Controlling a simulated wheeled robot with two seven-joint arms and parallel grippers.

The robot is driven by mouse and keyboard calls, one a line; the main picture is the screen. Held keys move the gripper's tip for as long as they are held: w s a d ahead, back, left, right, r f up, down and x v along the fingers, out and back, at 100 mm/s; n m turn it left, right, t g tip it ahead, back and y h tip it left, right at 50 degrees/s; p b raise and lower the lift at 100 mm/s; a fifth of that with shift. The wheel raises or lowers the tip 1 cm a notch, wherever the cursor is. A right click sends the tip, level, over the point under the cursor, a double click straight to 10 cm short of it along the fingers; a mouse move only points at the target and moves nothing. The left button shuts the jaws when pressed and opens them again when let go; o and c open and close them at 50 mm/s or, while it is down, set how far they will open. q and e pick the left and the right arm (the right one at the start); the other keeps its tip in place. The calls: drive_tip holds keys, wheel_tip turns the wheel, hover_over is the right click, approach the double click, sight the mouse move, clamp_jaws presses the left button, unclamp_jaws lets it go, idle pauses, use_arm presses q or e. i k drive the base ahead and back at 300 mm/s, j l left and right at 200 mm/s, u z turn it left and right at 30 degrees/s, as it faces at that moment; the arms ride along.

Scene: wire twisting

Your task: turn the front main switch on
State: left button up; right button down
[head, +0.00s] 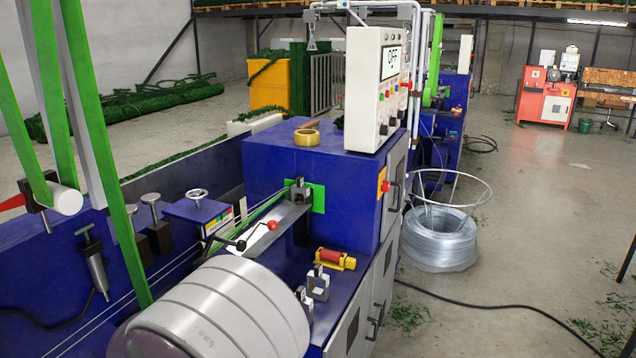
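A small orange-yellow plate with a dark centre (383,181) sits on the side face of the blue machine cabinet (310,172), near its front edge. It looks like a main switch, but it is seen at a steep angle and its knob position cannot be told. A white control box (368,95) stands on top of the cabinet, with a display and several knobs and buttons on its right-hand face. Neither of my grippers is in view.
A large grey drum (215,312) fills the bottom left, beside green bars. A black door handle (394,197) is just right of the plate. A wire coil (440,245) stands on the floor to the right. A black cable crosses the otherwise mostly open floor.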

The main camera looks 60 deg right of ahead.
sight(386, 186)
drive_tip(key=z, duration=2.55)
drive_tip(key=u, duration=0.4)
drive_tip(key=i+l+u, duration=0.2)
drive_tip(key=l, duration=0.15)
drive_tip(key=i+l+u, duration=0.2)
drive_tip(key=l, duration=0.15)
drive_tip(key=i+l+u, duration=0.2)
drive_tip(key=l, duration=0.2)
drive_tip(key=l+u, duration=0.15)
drive_tip(key=l, duration=0.25)
drive_tip(key=i+l+u, duration=0.2)
drive_tip(key=l, duration=0.25)
drive_tip(key=i+l, duration=0.1)
drive_tip(key=l, duration=0.55)
drive_tip(key=i+l, duration=0.15)
drive_tip(key=l, duration=0.55)
drive_tip(key=i+l+u, duration=0.1)
drive_tip(key=l, duration=0.55)
drive_tip(key=i+l, duration=0.1)
drive_tip(key=l, duration=0.55)
drive_tip(key=i+l, duration=0.1)
drive_tip(key=l, duration=0.6)
